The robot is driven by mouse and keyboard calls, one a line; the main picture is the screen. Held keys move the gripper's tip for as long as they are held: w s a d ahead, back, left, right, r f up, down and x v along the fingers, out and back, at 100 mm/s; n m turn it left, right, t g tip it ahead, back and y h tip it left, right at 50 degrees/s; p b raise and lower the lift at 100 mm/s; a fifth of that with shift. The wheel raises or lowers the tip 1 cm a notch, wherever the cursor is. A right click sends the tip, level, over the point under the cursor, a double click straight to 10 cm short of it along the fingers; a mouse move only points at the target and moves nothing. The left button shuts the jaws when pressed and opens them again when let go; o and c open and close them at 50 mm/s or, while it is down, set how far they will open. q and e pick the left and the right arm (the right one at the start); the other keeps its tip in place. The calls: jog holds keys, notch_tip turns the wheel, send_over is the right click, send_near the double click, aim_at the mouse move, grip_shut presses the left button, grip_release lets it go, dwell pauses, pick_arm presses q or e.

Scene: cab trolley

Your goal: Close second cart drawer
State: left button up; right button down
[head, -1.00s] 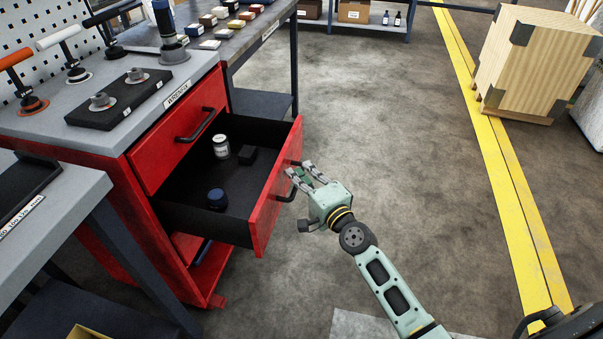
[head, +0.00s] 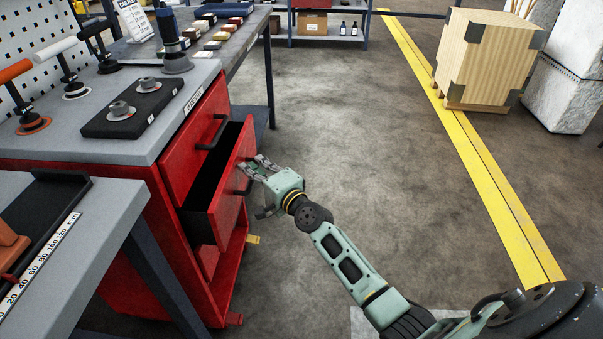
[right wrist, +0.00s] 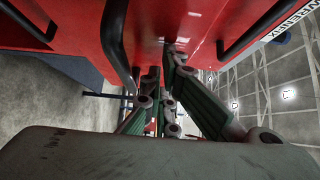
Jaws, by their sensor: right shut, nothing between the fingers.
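The drawer's contents are hidden. My right gripper (head: 253,165) is shut and empty at the drawer's front, beside its dark handle (head: 243,184). The fingertips look close against the red front; I cannot tell firm contact. In the right wrist view the fingers (right wrist: 163,98) point at red drawer fronts. My left gripper is not in view.
The top drawer (head: 197,140) with its handle is shut. A grey bench (head: 100,235) stands at the near left. A black holder (head: 135,108) lies on the cart top. A wooden crate (head: 485,60) stands at the back right. The floor right of the cart is clear.

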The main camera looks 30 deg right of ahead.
jog(key=w+a, duration=0.1)
jog(key=a, duration=0.1)
jog(key=w+a, duration=0.1)
jog(key=a, duration=0.1)
jog(key=w+a, duration=0.2)
jog(key=shift+r, duration=0.1)
jog(key=shift+a, duration=0.1)
dwell(0.4)
